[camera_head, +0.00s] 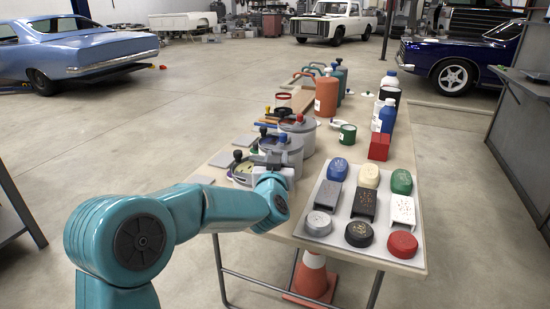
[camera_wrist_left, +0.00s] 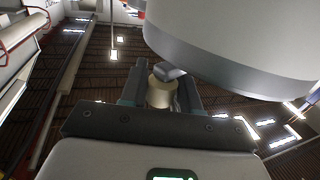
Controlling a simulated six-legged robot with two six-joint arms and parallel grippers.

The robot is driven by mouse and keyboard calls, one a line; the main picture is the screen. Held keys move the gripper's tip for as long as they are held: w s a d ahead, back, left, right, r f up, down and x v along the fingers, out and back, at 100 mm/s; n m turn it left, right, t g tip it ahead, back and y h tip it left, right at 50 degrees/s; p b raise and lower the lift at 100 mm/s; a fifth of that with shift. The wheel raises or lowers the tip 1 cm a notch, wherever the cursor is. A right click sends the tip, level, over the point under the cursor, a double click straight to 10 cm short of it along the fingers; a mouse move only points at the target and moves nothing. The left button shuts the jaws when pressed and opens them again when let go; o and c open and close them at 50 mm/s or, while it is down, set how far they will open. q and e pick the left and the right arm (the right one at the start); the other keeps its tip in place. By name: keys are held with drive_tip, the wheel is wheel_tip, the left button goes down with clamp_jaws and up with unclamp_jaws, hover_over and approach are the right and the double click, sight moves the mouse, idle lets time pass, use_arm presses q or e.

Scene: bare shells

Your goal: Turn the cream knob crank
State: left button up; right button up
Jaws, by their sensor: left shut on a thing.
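In the wrist view, the cream knob (camera_wrist_left: 159,92) stands between the two dark fingers of my left gripper (camera_wrist_left: 160,98), which is shut on it. A grey crank arm (camera_wrist_left: 174,73) meets the knob beside a large grey round housing (camera_wrist_left: 235,45). In the head view, my left gripper (camera_head: 270,162) is at the near grey crank housings on the table's left side. The cream knob is hidden there behind the gripper and wrist. My right gripper is not in view.
Grey housings with a blue knob (camera_head: 283,136), a red knob (camera_head: 299,118) and a black knob (camera_head: 237,155) stand close by. A tray (camera_head: 386,262) of several colored objects lies to the right. Bottles and canisters stand farther back on the table. An orange cone (camera_head: 313,275) is below.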

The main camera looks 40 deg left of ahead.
use_arm(q)
drive_tip(key=n+g+y+p, duration=0.2)
drive_tip(key=g+p, duration=0.1)
drive_tip(key=w+n+g+y+p, duration=0.1)
drive_tip(key=n+g+y+p, duration=0.2)
drive_tip(key=w+a+n+g+y+p, duration=0.1)
drive_tip(key=n+g+y+p, duration=0.2)
drive_tip(key=g, duration=0.1)
drive_tip(key=shift+w+r+p, duration=0.1)
drive_tip(key=shift+r+p, duration=0.15)
drive_tip(key=shift+p, duration=0.15)
clamp_jaws()
drive_tip(key=shift+w+a+f+n+g+y+p, duration=0.1)
drive_tip(key=shift+a+n+g+y+p, duration=0.2)
drive_tip(key=shift+n+g, duration=0.35)
drive_tip(key=shift+n+g+y+p, duration=0.1)
drive_tip(key=shift+n+g+p, duration=0.4)
drive_tip(key=shift+g, duration=0.4)
drive_tip(key=shift+w+a+f+n+g+y+p, duration=0.1)
drive_tip(key=shift+a+n+g+y+p, duration=0.15)
drive_tip(key=shift+n+g, duration=0.4)
drive_tip(key=shift+r+g, duration=0.1)
drive_tip(key=shift+g, duration=0.4)
drive_tip(key=o, duration=1)
unclamp_jaws()
drive_tip(key=shift+s, duration=0.1)
drive_tip(key=shift+c, duration=0.2)
